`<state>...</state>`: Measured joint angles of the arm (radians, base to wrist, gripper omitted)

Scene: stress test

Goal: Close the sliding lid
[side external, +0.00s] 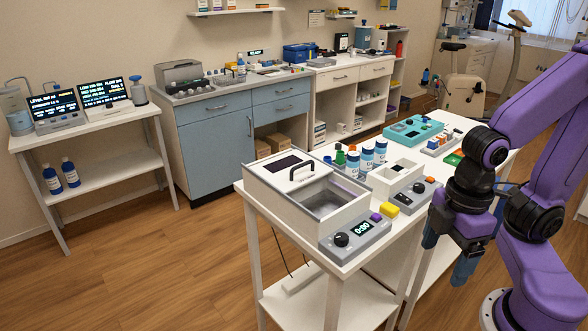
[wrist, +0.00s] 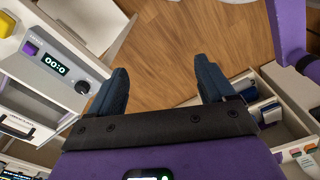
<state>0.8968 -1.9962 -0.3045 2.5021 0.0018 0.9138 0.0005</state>
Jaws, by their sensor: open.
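A white box (side external: 262,190) stands at the near left end of the white table. Its sliding lid (side external: 273,163), with a black arched handle (side external: 301,166), covers the back left part. The front right part is open and shows a grey basin (side external: 325,199). A grey control panel (side external: 357,238) with a dark knob and lit display sits at the box's front; it also shows at the left of the wrist view (wrist: 45,82). My gripper (side external: 448,252) is open and empty, to the right of the box and apart from it. Its two dark blue fingers (wrist: 162,72) point over the floor.
A yellow block (side external: 389,210), a second grey panel (side external: 413,197), a small white open box (side external: 396,177) and blue-and-white bottles (side external: 367,160) stand on the table right of and behind the box. Wooden floor (wrist: 175,50) lies clear between my fingers.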

